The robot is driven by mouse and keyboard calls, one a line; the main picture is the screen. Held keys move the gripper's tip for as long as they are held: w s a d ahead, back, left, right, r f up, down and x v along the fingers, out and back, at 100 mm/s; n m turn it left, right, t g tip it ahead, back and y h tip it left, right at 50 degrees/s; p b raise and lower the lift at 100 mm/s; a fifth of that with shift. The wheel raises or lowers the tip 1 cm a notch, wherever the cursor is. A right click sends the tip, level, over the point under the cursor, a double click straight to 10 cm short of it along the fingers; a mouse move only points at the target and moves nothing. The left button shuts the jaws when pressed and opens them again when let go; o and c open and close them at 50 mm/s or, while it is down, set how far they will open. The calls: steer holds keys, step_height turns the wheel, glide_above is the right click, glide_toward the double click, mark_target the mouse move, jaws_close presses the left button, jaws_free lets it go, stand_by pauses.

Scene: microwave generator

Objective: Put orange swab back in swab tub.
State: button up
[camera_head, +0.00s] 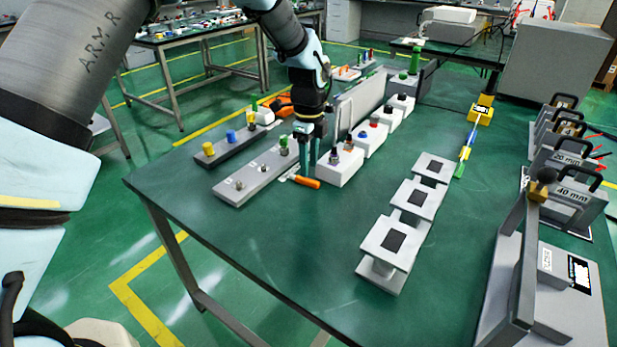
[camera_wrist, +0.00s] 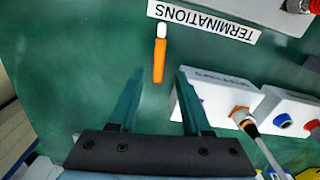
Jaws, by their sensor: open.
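The orange swab (camera_head: 304,181) lies flat on the green table top near the front ends of the device blocks. In the wrist view the orange swab (camera_wrist: 159,60) has a white tip pointing away from me, close to the TERMINATIONS label. My gripper (camera_head: 309,158) points down above the table near the swab. In the wrist view my gripper (camera_wrist: 157,88) is open and empty, with the swab just beyond its fingertips and in line with the gap between them. I cannot make out for certain which container is the swab tub.
A grey strip with connectors (camera_head: 250,178) lies left of the swab. White boxes with coloured knobs (camera_head: 340,167) stand right of it, one close to my right finger (camera_wrist: 214,97). Grey plate stands (camera_head: 393,240) are further right. The front of the table is clear.

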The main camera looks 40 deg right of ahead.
mark_target(309, 179)
step_height(309, 179, up, 7)
steer(key=shift+f+b, duration=0.15)
steer(key=shift+b, duration=0.2)
